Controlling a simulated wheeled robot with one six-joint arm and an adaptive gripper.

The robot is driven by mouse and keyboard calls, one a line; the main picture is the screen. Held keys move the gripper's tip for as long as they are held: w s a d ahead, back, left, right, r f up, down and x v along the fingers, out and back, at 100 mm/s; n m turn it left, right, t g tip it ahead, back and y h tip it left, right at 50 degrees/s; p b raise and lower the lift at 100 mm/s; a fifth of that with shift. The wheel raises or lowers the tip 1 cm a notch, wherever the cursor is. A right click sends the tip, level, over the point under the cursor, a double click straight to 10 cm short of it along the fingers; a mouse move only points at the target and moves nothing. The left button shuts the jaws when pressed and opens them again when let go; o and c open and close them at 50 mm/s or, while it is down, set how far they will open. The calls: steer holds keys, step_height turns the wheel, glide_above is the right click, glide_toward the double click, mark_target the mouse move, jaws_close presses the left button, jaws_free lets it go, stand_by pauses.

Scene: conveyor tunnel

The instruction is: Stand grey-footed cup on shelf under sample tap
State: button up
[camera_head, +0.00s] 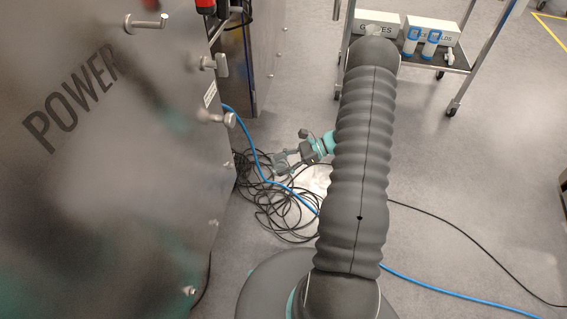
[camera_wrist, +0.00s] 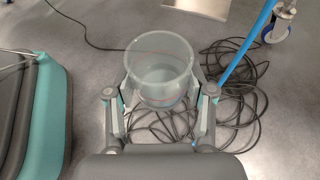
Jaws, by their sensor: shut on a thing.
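My gripper (camera_wrist: 162,92) is shut on a clear, see-through cup (camera_wrist: 160,58), with one finger on each side of it. A thin reddish line shows around the cup's lower part. The cup's rim faces the wrist camera, so its foot is hidden. In the head view, my gripper (camera_head: 284,163) is out to the left of my arm, above the floor beside the metal cabinet; the cup is hard to make out there. I cannot pick out the shelf or the sample tap for certain in either view.
A metal cabinet (camera_head: 110,180) marked POWER fills the left, with handles (camera_head: 216,64) sticking out. Tangled black cable (camera_head: 285,215) and a blue hose (camera_head: 450,293) lie on the floor. A cart (camera_head: 438,60) with boxes and bottles stands behind. Floor at right is mostly clear.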

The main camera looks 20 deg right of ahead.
steer(key=shift+w+a+f+b, duration=0.2)
steer(key=shift+w+a+b, duration=0.25)
steer(key=shift+w+a, duration=2.05)
steer(key=shift+w+a+f+b, duration=0.3)
steer(key=shift+w+a, duration=1.3)
steer(key=shift+a, duration=1.65)
steer(key=shift+w+a+f+b, duration=0.1)
steer(key=shift+w+a+b, duration=0.45)
steer(key=shift+w+a, duration=1.95)
steer(key=shift+s+a, duration=0.1)
steer(key=shift+s, duration=0.4)
steer(key=shift+f+b, duration=0.4)
steer(key=shift+b, duration=0.1)
steer(key=o, duration=1.1)
steer(key=v, duration=1.2)
